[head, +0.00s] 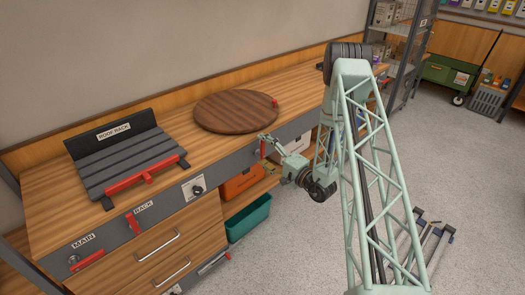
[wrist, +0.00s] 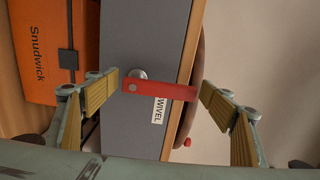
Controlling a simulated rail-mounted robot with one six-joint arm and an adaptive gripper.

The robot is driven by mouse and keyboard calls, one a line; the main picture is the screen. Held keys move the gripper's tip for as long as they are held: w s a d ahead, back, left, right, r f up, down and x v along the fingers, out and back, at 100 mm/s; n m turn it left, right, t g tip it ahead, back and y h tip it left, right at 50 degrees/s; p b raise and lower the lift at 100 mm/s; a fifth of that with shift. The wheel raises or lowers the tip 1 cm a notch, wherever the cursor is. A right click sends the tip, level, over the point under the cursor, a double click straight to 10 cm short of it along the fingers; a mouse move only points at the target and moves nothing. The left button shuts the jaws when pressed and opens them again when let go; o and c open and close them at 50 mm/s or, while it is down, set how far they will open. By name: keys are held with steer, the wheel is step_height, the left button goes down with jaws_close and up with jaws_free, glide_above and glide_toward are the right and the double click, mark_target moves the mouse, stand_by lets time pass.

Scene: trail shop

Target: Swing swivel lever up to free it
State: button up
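The red swivel lever (head: 263,149) is on the grey front band of the wooden workbench, below the round turntable (head: 235,111). In the head view it looks roughly upright. In the wrist view the lever (wrist: 160,90) lies across the picture, a silver round fitting (wrist: 139,74) by its left end and the SWIVEL label (wrist: 158,110) just below it. My gripper (wrist: 158,87) is open, one fingertip near each end of the lever. Whether either pad touches it I cannot tell. In the head view my gripper (head: 268,138) is at the lever, its fingers small.
An orange box (head: 241,183) and a teal bin (head: 248,217) are under the bench near my arm.

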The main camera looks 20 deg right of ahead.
steer(key=shift+s, duration=0.1)
steer(key=v, duration=1.1)
steer(key=shift+s, duration=0.4)
steer(key=shift+d, duration=0.1)
stand_by(0.6)
